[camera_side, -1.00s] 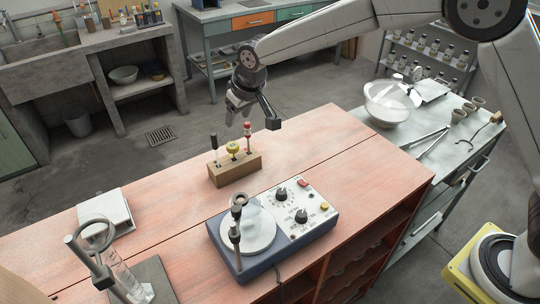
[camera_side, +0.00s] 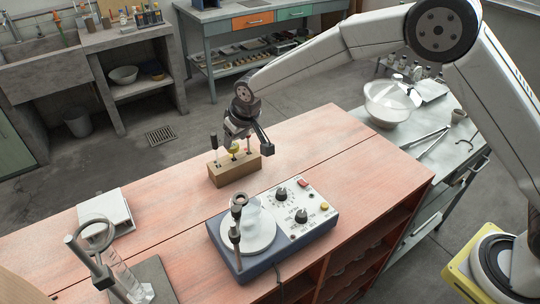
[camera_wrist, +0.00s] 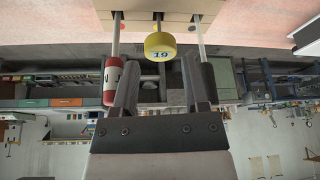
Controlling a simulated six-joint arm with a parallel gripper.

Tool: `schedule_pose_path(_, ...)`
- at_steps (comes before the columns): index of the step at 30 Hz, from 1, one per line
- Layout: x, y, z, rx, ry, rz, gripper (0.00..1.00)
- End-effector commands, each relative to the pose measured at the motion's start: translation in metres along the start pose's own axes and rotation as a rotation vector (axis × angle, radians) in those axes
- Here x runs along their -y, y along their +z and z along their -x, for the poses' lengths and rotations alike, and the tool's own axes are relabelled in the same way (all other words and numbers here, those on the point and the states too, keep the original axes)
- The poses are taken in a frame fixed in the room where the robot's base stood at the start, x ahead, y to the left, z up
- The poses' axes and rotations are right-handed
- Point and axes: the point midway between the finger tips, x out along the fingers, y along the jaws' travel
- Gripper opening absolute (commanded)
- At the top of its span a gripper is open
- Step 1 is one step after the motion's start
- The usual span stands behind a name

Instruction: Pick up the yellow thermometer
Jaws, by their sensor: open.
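The yellow thermometer (camera_side: 236,142) stands in a wooden block (camera_side: 234,171) on the reddish bench. In the wrist view its round yellow head (camera_wrist: 160,46), marked 19, lies between the two fingers of my gripper (camera_wrist: 161,66), with space on both sides. My gripper (camera_side: 237,134) is open and points down over the block. A red-topped thermometer (camera_wrist: 112,78) stands close beside one finger. A dark-topped one (camera_side: 214,141) stands at the block's left end; in the wrist view its pale stem (camera_wrist: 201,40) runs down beside the other finger.
A blue and white hot plate (camera_side: 276,222) with a ring and glassware stands in front of the block. A white book-like object (camera_side: 104,212) and a ring stand (camera_side: 92,262) are at the left. The bench right of the block is clear.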

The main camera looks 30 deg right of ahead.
Motion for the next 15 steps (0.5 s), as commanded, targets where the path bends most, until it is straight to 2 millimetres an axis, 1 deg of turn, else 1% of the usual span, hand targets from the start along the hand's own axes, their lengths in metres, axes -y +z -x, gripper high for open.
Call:
schedule_pose_path(3,0.000,0.000,-0.005,-0.001,0.000,0.000,0.58)
schedule_pose_path(11,0.000,0.000,-0.008,0.000,0.000,0.000,0.58)
schedule_pose_path(15,0.000,0.000,-0.017,0.000,0.000,0.000,0.58)
